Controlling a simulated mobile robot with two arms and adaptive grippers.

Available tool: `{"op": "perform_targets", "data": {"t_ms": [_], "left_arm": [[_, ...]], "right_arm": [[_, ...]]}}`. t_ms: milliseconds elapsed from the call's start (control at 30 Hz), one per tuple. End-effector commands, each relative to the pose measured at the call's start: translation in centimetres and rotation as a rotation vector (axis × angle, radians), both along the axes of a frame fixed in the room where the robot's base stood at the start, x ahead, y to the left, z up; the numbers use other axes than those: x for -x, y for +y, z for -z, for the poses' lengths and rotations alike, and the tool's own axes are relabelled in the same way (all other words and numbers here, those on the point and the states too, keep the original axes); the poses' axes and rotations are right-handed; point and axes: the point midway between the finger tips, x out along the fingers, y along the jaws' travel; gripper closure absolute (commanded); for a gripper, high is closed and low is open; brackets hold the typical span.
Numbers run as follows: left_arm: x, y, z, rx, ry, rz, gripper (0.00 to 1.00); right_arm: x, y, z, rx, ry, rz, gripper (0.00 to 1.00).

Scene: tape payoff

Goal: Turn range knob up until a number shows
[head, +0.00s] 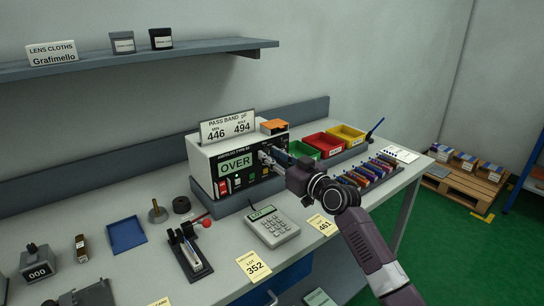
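The white bench meter (201,158) stands on a grey base on the bench. Its green display (236,163) reads OVER. A card on top (228,127) reads PASS BAND, MIN 446, MAX 494. My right gripper (268,157) comes in from the lower right, with its fingers at the right part of the meter's front panel. The fingers and wrist cover that part, so the range knob is hidden or too small to make out. I cannot tell whether the fingers are shut on it. My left gripper is not in view.
Green, red (328,146) and yellow (347,135) bins stand right of the meter, behind a row of small coloured parts (372,171). A keypad unit (272,226) and lot cards (253,266) lie in front. A red-knobbed lever tool (190,252) stands left.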

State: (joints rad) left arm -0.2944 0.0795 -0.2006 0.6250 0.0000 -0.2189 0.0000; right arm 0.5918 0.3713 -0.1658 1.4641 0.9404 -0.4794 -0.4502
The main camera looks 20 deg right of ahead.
Motion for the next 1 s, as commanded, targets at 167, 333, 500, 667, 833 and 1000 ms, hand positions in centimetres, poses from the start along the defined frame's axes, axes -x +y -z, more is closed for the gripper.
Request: {"op": "perform_targets", "data": {"t_ms": [167, 333, 500, 667, 833, 1000], "left_arm": [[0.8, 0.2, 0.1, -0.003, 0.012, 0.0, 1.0], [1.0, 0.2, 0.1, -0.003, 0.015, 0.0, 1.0], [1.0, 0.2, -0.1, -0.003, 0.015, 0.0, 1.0], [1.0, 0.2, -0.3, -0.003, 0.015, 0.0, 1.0], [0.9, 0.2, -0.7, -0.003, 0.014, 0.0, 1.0], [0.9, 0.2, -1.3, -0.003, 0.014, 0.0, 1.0]], "right_arm": [[0.0, 0.0, 0.0, 0.0, 0.0, 0.0, 0.96], [0.0, 0.0, 0.0, -0.003, 0.001, 0.0, 1.0], [0.0, 0.0, 0.0, -0.031, 0.011, 0.0, 1.0], [0.0, 0.0, 0.0, -0.102, 0.038, 0.0, 1.0], [0.0, 0.0, -0.1, -0.222, 0.082, 0.0, 1.0], [0.0, -0.1, -0.1, -0.372, 0.136, 0.0, 1.0]]}}
